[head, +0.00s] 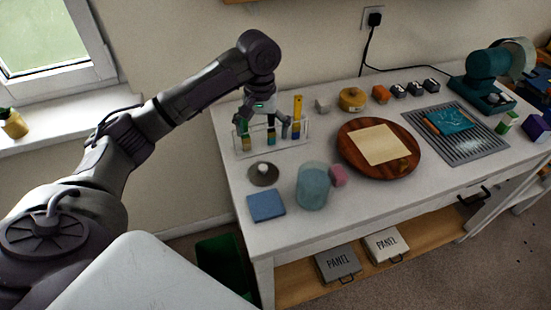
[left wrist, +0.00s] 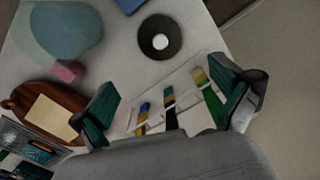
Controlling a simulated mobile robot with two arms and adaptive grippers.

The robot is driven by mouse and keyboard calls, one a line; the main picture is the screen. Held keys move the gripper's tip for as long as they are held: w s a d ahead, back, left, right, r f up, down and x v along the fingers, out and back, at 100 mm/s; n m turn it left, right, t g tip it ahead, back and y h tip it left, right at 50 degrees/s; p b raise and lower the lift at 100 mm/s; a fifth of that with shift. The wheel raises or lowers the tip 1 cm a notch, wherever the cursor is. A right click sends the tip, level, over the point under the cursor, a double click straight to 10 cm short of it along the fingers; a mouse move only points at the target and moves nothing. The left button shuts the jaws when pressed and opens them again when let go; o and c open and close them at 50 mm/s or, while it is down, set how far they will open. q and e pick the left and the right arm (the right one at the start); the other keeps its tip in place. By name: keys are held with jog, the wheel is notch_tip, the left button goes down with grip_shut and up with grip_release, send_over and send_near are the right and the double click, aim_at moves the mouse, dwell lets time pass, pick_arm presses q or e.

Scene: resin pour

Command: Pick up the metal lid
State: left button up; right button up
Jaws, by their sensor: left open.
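The metal lid (head: 263,174) is a small round dark-grey disc with a pale knob, lying on the white table near its left end. In the left wrist view the lid (left wrist: 160,37) shows from above, ahead of the fingers and apart from them. My left gripper (head: 268,132) is open and empty, over the clear rack of tubes behind the lid. In the left wrist view its two fingers (left wrist: 172,106) stand wide apart with the rack between them in the picture. My right gripper is in neither view.
The clear rack (head: 301,141) holds several coloured tubes. A blue square (head: 266,206), a bluish translucent container (head: 313,187) and a pink block (head: 338,176) are close to the lid. A round wooden board (head: 404,171) with a cream sheet lies to the right.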

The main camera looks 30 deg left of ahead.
pick_arm(q)
send_over(262, 168)
notch_tip(262, 168, down, 6)
jog(key=shift+s+a+f+p, duration=0.1)
jog(key=shift+a+p, duration=0.05)
jog(key=shift+p, duration=0.2)
jog(key=f, duration=0.2)
jog(key=f+p, duration=0.1)
jog(key=shift+w+f, duration=0.1)
jog(key=shift+w, duration=0.15)
notch_tip(262, 168, down, 3)
jog(key=shift+f, duration=0.15)
jog(key=shift+w+f, duration=0.1)
jog(key=shift+f, duration=0.05)
jog(key=c, duration=1)
jog(key=shift+s+f, duration=0.1)
jog(key=shift+s, duration=0.15)
grip_shut()
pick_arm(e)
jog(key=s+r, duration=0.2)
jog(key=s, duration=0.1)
